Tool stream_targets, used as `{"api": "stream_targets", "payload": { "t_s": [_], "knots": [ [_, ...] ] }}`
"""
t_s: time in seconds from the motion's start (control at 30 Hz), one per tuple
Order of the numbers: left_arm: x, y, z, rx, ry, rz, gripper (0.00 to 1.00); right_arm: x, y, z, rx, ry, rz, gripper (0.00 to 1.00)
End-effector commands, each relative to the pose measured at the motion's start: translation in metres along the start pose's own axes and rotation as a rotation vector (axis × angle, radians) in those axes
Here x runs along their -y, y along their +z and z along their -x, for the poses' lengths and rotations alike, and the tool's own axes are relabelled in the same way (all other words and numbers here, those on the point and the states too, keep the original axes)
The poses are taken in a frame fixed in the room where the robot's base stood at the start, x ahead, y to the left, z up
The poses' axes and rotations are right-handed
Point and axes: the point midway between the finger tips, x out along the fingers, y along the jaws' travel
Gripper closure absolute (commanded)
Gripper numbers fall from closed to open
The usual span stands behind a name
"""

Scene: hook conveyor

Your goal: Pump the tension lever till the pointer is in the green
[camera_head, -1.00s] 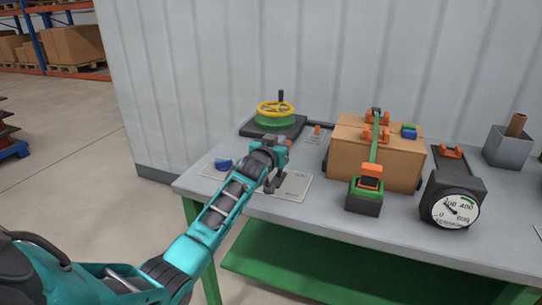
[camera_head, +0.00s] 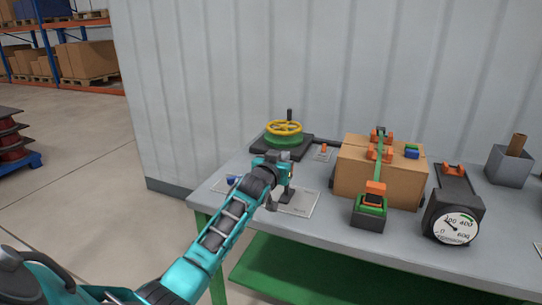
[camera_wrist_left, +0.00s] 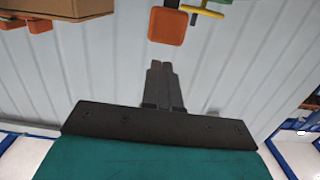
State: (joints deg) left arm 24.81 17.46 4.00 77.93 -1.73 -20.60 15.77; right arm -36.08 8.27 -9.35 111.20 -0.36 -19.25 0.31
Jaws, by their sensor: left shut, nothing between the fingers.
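A strap ratchet with a green body (camera_head: 371,204) and an orange lever (camera_head: 375,188) stands at the front of a cardboard box (camera_head: 405,184), at the end of a green strap. The lever looks lowered on the body. A black gauge (camera_head: 447,187) with a white round dial (camera_head: 456,228) stands at the right. Its pointer tilts up and left, outside the green arc near 400. My left gripper (camera_head: 287,196) is left of the ratchet, over the table, apart from it. In the left wrist view its fingers (camera_wrist_left: 162,85) are together and empty. My right gripper is not shown.
A yellow handwheel (camera_head: 284,127) on a dark base stands behind my left gripper. Labelled plates (camera_head: 299,205) lie beneath the gripper. An orange square piece (camera_wrist_left: 167,25) shows beyond the fingers. A grey bin (camera_head: 507,167) stands at the back right.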

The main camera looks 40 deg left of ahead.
Motion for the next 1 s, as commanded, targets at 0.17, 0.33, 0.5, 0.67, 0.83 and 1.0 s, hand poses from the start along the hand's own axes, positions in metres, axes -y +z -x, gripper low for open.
{"api": "stream_targets", "payload": {
  "t_s": [0.17, 0.33, 0.5, 0.67, 0.83, 1.0],
  "knots": [
    [0.0, -0.009, 0.025, 0.001, 0.0, -0.001, 1.0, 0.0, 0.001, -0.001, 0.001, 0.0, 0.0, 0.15],
    [0.0, -0.019, 0.047, 0.002, 0.0, 0.0, 1.0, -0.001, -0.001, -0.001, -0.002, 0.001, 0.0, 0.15],
    [0.0, -0.028, 0.065, 0.002, 0.0, 0.0, 1.0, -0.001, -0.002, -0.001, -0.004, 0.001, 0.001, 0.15],
    [0.001, -0.031, 0.074, 0.003, -0.001, 0.0, 1.0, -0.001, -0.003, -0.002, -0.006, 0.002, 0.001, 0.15],
    [0.0, -0.033, 0.076, 0.004, -0.001, 0.0, 1.0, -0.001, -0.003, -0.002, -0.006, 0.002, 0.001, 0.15],
    [0.0, -0.033, 0.076, 0.004, -0.001, 0.0, 1.0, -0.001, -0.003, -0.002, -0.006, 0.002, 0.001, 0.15]
  ]
}}
